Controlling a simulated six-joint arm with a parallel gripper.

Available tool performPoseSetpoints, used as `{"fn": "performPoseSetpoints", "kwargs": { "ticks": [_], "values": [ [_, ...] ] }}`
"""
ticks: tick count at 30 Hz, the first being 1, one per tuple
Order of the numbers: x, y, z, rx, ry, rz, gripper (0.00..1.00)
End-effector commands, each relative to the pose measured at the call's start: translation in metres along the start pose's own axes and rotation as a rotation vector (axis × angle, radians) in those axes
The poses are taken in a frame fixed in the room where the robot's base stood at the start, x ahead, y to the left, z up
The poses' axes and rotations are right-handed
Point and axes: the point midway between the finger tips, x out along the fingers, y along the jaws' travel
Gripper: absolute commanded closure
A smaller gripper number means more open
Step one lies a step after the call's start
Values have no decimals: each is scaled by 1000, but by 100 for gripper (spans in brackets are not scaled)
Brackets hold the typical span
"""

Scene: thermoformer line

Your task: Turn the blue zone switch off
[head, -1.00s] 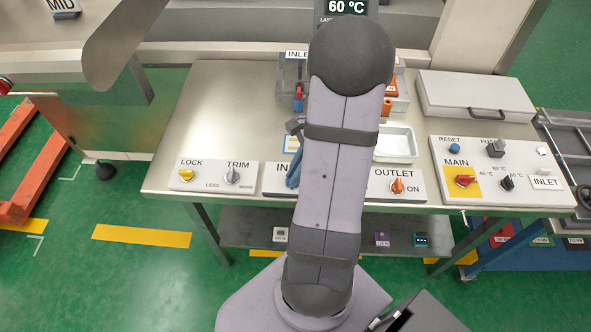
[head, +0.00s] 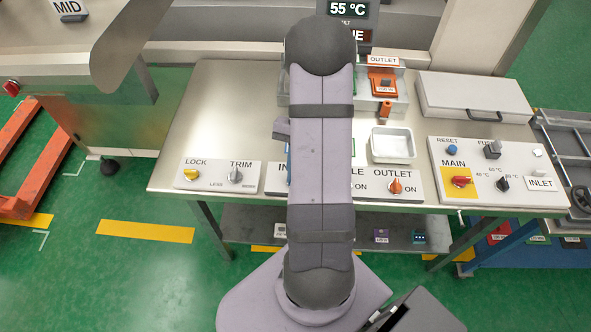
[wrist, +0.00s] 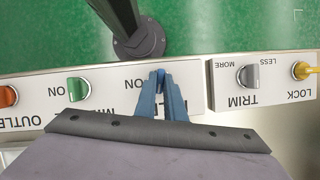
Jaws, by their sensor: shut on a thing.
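In the wrist view, which shows the panel upside down, my gripper (wrist: 161,86) has its blue fingers shut on the blue zone switch (wrist: 160,73). The fingers hide most of the knob, so I cannot tell which way it points. An ON mark (wrist: 134,84) is printed on the white panel, left of the fingers. In the head view my arm covers the gripper and the blue switch.
A green switch (wrist: 79,87) and an orange OUTLET switch (wrist: 8,96) sit on the same strip. The LOCK and TRIM panel (head: 216,179) and MAIN panel (head: 518,166) flank it. A white tray (head: 393,158) lies behind. The display (head: 349,9) reads 55 °C.

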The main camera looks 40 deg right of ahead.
Motion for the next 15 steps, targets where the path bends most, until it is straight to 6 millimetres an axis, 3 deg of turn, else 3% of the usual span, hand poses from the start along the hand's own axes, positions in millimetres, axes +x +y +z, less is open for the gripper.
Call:
{"fn": "performPoseSetpoints", "kwargs": {
  "ticks": [15],
  "values": [
    [-2, -3, 0, -215, 4, 88, 100]
  ]
}}
